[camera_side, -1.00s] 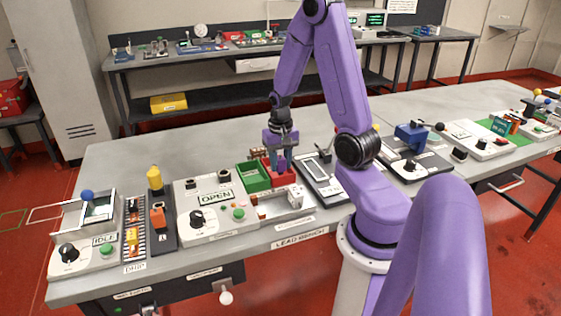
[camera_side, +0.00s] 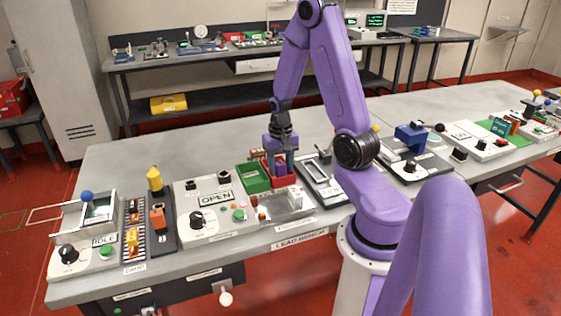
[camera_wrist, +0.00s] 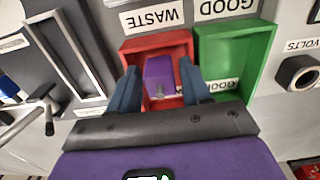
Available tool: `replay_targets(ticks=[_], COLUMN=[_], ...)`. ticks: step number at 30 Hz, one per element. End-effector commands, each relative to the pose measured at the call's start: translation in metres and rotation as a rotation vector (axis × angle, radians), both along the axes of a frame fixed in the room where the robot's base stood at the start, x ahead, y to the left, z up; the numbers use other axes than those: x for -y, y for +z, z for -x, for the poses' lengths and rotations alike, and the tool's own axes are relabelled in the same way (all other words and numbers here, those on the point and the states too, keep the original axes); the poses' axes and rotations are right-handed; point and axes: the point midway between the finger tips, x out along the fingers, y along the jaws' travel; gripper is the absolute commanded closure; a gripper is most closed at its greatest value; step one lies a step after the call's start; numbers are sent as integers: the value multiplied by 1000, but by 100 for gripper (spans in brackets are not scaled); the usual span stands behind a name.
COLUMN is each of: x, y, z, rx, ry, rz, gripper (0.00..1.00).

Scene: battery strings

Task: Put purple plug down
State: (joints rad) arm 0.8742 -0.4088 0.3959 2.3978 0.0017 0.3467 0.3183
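The purple plug (camera_wrist: 159,76) is inside the red bin (camera_wrist: 130,47), which bears a WASTE label in the wrist view. My gripper (camera_wrist: 158,82) points into this bin, with one blue finger on each side of the plug. The fingers look spread, with narrow gaps between them and the plug. The plug's lower part and any contact with the bin floor are hard to make out. In the side view my gripper (camera_side: 280,165) is over the red bin (camera_side: 283,182), its fingertips partly hidden by the bin's front wall.
A green bin (camera_side: 254,178), labelled GOOD in the wrist view, adjoins the red one. A framed fixture (camera_side: 320,178) is close on the right.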

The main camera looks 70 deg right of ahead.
Motion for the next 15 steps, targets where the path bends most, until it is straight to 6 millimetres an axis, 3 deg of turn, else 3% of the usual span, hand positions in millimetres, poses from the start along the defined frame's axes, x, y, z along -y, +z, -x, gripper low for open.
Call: replay_targets(ticks=[7, 15], x=[1, 1], y=[19, 62], z=[-2, -2], rx=[6, 7], ry=[0, 1], rz=[4, 4], gripper=[39, 39])
